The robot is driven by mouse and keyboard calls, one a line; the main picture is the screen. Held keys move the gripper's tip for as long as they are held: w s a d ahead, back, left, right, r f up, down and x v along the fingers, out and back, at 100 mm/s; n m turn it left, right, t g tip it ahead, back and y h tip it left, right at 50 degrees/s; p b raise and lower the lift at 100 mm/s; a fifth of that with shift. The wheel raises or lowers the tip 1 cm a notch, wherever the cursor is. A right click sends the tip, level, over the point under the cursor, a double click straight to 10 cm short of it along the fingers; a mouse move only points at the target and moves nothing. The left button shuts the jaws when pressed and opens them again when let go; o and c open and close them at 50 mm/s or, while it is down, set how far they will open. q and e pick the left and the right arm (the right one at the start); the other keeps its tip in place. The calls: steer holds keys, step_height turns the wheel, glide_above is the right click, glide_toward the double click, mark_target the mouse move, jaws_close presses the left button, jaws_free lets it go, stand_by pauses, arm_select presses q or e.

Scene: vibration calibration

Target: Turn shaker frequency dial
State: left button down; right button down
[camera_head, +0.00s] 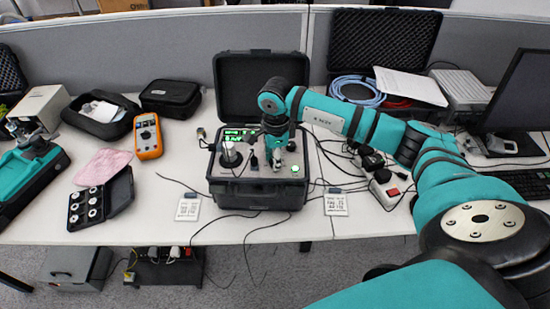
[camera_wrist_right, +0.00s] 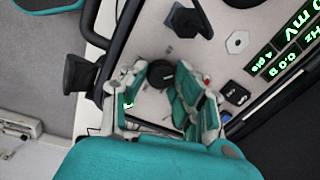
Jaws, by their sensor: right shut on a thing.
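The shaker unit is an open black case (camera_head: 255,195) with a light panel and a green-lit display (camera_head: 240,134). The display also shows at the upper right of the right wrist view (camera_wrist_right: 285,48). My right gripper (camera_head: 277,158) reaches down onto the panel's right half. In the right wrist view, its fingers (camera_wrist_right: 163,84) are shut on a round black dial (camera_wrist_right: 161,73), which sits between the fingertips and is partly hidden. My left gripper (camera_head: 28,138) is at the left edge of the head view. Its fingers are too small to read.
An orange multimeter (camera_head: 149,135), a pink cloth (camera_head: 103,167) and a black box of round parts (camera_head: 120,192) lie left of the case. Cables, a white power strip (camera_head: 390,189) and a monitor (camera_head: 518,95) are on the right.

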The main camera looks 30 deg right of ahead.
steer(key=m+b, duration=0.2)
steer(key=m, duration=0.2)
steer(key=shift+w, duration=0.1)
steer(key=m+b, duration=0.1)
steer(key=m, duration=0.4)
steer(key=shift+b, duration=0.4)
steer(key=shift+r+m, duration=0.1)
steer(key=shift+m, duration=0.2)
steer(key=c, duration=1)
jaws_free()
steer(key=r, duration=1.2)
steer(key=shift+a, duration=0.4)
steer(key=shift+f, duration=0.1)
